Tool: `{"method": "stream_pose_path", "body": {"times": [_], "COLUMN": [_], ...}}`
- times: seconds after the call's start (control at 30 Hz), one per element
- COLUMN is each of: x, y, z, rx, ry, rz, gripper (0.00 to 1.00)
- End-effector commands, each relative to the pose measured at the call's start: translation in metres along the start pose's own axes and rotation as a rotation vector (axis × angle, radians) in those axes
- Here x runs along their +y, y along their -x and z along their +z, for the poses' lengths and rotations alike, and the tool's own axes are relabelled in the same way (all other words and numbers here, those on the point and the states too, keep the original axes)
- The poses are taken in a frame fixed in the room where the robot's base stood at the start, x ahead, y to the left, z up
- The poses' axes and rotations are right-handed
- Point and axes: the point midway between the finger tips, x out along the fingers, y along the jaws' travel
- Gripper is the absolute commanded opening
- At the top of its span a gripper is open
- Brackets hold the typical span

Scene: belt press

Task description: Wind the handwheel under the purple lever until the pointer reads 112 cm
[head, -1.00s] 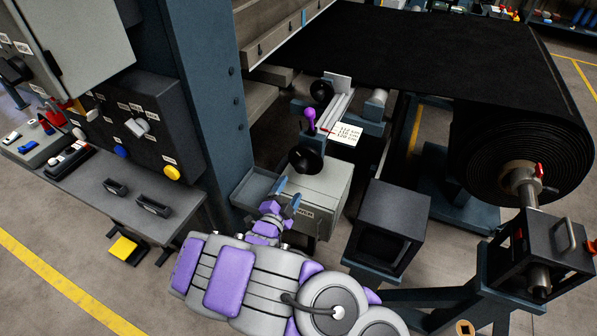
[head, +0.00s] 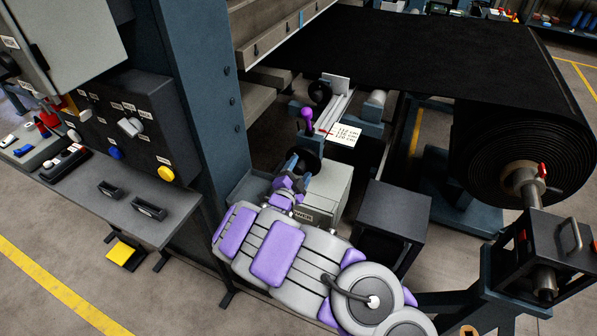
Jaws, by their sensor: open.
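The purple lever (head: 307,116) stands upright on the grey machine unit in the middle of the head view. Below it is the black handwheel (head: 308,160), partly hidden behind my gripper. A white scale card (head: 346,134) with lines in cm is right of the lever; a small red pointer mark (head: 324,132) shows at its left edge, but I cannot tell its exact reading. My gripper (head: 299,160) is open, its blue-grey fingers at the near side of the handwheel. Whether they touch the rim I cannot tell.
A grey box (head: 326,193) sits under the handwheel, with a dark open-fronted box (head: 393,220) to its right. A blue steel column (head: 203,90) and a control desk (head: 135,205) stand left. A large black belt roll (head: 525,150) is at right.

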Motion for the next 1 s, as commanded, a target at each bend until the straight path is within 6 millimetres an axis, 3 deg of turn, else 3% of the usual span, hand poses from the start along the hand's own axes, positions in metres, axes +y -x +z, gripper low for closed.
{"method": "stream_pose_path", "body": {"times": [0.17, 0.73, 1.0], "x": [-0.001, 0.0008, 0.0004], "y": [0.0008, -0.0003, -0.0004], "z": [0.0019, -0.0013, -0.0024], "rx": [-0.001, 0.001, 0.0], "ry": [0.0, -0.003, 0.023], "rz": [-0.001, 0.002, 0.004], "gripper": [0.69, 0.15, 0.15]}}
